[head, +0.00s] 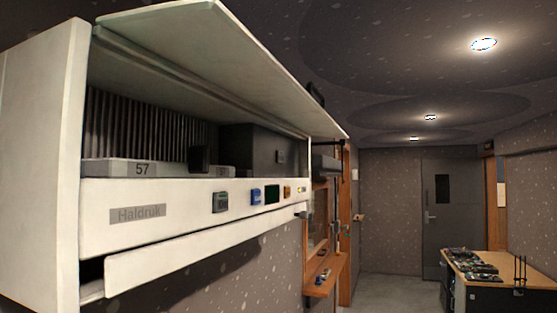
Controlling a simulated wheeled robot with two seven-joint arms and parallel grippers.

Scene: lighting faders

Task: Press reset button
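A white wall cabinet (70,200) marked "Haldruk" fills the left side of the head view, with its top flap raised. Its front strip carries a grey-framed switch or button (220,202), a blue control (256,196), a dark green display-like square (272,194), an orange control (287,191) and a small yellowish one (301,190). Any lettering on them is too small to read, so I cannot tell which is the reset button. Neither of my grippers shows.
The cabinet's lower flap (190,255) juts out below the strip. Beyond is a wooden-framed window with a ledge (325,283). A desk (500,266) with equipment stands at right. Clear floor (385,290) leads toward a grey door (451,215).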

